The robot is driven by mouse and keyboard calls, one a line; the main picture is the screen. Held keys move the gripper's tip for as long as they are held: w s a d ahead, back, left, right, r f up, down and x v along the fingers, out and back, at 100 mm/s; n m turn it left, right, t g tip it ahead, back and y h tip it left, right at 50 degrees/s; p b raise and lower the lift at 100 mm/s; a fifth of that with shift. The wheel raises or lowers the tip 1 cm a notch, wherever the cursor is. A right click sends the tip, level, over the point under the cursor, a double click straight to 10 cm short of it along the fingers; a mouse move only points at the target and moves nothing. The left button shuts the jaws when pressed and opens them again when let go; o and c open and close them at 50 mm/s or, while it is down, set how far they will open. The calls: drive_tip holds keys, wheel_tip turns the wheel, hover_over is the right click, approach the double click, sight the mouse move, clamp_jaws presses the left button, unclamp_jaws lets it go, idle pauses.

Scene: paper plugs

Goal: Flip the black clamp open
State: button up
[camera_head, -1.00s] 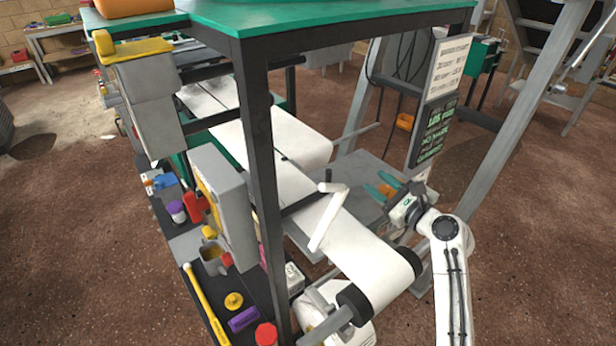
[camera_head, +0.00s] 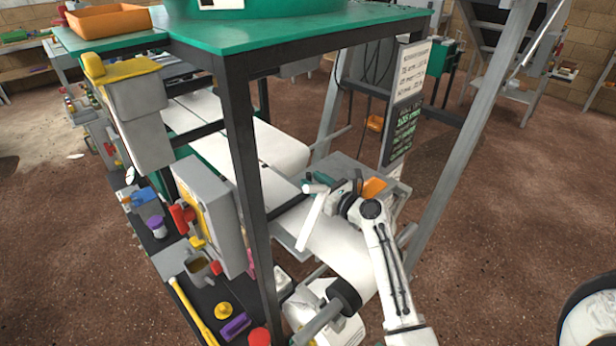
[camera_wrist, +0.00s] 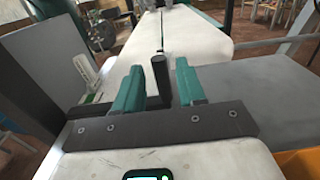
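Whether the fingers touch the post is unclear.
The white paper (camera_head: 335,240) runs over a black-ended roller (camera_head: 345,296). A dark frame post (camera_head: 248,165) and a grey box (camera_head: 215,212) stand left of the arm. A grey table with an orange piece (camera_head: 374,187) lies behind the gripper.

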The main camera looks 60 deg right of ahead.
drive_tip(key=shift+x, duration=1.3)
drive_tip(key=shift+c, duration=0.2)
clamp_jaws()
